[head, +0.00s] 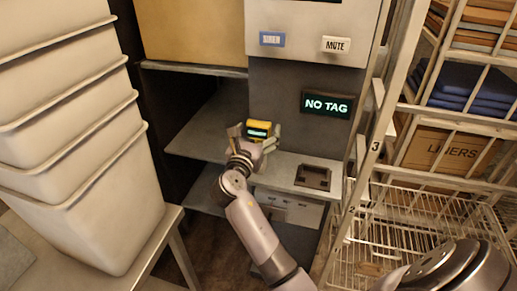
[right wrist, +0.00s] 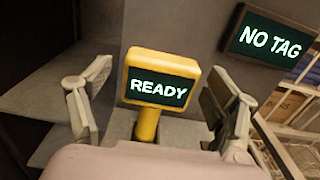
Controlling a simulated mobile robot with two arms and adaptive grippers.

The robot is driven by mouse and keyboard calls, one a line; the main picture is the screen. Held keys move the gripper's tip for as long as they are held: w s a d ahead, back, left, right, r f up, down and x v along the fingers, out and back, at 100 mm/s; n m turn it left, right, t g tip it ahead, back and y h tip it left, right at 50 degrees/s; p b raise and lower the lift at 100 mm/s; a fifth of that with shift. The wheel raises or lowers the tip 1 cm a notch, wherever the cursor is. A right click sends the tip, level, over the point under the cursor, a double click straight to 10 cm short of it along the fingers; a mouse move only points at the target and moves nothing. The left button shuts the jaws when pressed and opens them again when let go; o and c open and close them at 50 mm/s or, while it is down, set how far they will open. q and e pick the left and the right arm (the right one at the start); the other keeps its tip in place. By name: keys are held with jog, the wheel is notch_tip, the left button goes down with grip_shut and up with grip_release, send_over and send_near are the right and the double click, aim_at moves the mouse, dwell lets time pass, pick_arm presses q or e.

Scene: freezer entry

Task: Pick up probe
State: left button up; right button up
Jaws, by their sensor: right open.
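The probe (head: 258,130) is a yellow handheld device with a dark screen; in the right wrist view the probe (right wrist: 160,80) shows READY in light letters. It stands upright, its yellow stem going down behind my gripper's body. My right gripper (head: 254,138) is open around it. In the right wrist view one finger of the right gripper (right wrist: 160,108) is on each side of the probe, with a gap on both sides. The probe's lower end is hidden. My left gripper is not in view.
A grey shelf (head: 275,172) with a dark recessed socket (head: 313,177) lies beneath a NO TAG display (head: 327,105). Stacked grey bins (head: 85,215) stand at the left. A wire rack (head: 405,230) with baskets and a LINERS box (head: 440,150) stands at the right.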

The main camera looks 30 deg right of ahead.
jog(key=shift+w+d+f, duration=0.1)
jog(key=shift+w+d, duration=0.4)
jog(key=shift+d, duration=0.05)
jog(key=shift+s+a, duration=0.1)
jog(key=shift+c, duration=0.4)
jog(key=c, duration=1.7)
